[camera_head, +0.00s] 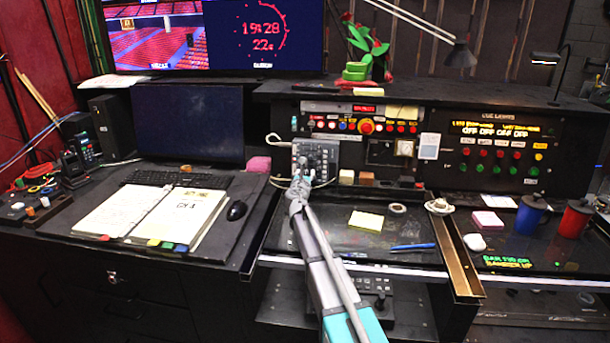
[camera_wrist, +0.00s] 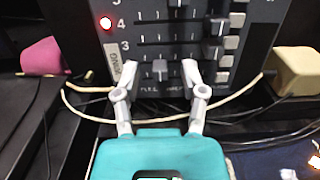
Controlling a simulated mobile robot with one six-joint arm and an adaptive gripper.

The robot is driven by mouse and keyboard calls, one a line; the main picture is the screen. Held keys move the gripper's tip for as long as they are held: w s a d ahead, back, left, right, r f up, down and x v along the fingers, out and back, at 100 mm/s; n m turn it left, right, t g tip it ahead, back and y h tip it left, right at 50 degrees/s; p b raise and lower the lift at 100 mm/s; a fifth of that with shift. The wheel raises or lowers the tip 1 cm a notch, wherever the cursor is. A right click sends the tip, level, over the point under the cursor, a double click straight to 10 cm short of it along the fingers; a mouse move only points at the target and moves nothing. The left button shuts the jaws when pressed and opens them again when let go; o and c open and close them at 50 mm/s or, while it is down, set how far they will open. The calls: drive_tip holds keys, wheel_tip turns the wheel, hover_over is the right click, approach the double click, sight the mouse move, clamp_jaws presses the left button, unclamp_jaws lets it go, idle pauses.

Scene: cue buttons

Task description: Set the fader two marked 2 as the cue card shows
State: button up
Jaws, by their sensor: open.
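The grey fader panel (camera_head: 318,155) stands upright at the back of the desk, and its lower part fills the top of the wrist view (camera_wrist: 150,42). Slots, scale marks with a 4 and a 3, and a tag with small writing show there. One grey fader knob (camera_wrist: 160,70) sits low between my fingertips; another dark knob (camera_wrist: 214,28) sits higher to the right. I cannot read which fader is marked 2. My gripper (camera_head: 299,177) is open at the panel's lower edge, its fingers (camera_wrist: 159,76) either side of the low knob. I cannot tell whether they touch it. I cannot identify the cue card.
A lit red lamp (camera_wrist: 106,22) is on the panel. A pink block (camera_wrist: 42,57) lies left and a cream block (camera_wrist: 292,70) right, with a pale cable looping below the panel. An open binder (camera_head: 150,212) and mouse (camera_head: 236,210) lie left. A yellow note (camera_head: 366,220) lies right.

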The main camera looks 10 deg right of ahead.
drive_tip(key=shift+v, duration=6)
drive_tip(key=shift+r, duration=0.2)
